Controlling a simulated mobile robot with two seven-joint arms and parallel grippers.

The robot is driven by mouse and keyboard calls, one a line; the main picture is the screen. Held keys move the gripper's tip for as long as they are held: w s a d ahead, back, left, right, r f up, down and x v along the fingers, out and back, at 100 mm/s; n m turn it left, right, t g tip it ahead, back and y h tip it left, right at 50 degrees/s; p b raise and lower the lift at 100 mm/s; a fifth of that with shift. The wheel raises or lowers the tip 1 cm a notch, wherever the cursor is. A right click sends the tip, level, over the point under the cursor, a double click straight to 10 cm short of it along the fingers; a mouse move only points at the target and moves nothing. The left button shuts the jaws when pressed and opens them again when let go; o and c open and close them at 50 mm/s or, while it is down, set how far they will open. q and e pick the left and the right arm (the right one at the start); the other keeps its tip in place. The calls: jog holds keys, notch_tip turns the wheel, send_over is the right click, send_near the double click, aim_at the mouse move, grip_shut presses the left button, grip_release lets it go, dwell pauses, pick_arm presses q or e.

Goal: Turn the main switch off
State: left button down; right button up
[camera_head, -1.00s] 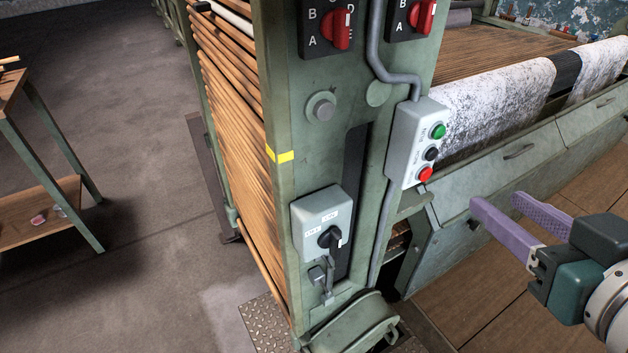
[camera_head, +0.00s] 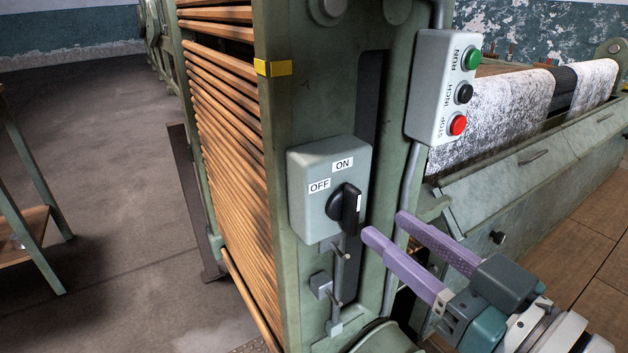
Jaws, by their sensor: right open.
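The main switch is a grey box (camera_head: 312,207) on the green machine post, with an ON label (camera_head: 343,164) at the top and an OFF label (camera_head: 319,186) at the left. Its black rotary handle (camera_head: 345,208) stands about upright, with a pale mark on its right face. My right gripper (camera_head: 385,226) has purple fingers, open and empty, just right of and slightly below the handle. I cannot tell if the nearer fingertip touches anything. My left gripper is not in view.
A control box (camera_head: 430,108) with green RUN, black INCH and red STOP buttons sits above right of my gripper. A conduit (camera_head: 405,200) runs down the post. A metal latch (camera_head: 335,290) hangs below the switch. Wooden slats (camera_head: 225,130) fill the left side.

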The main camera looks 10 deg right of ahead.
aim_at(359, 204)
jog(key=x, duration=0.5)
jog(key=shift+w+a+b, duration=0.1)
jog(key=shift+w+b, duration=0.2)
jog(key=shift+b, duration=0.05)
grip_shut()
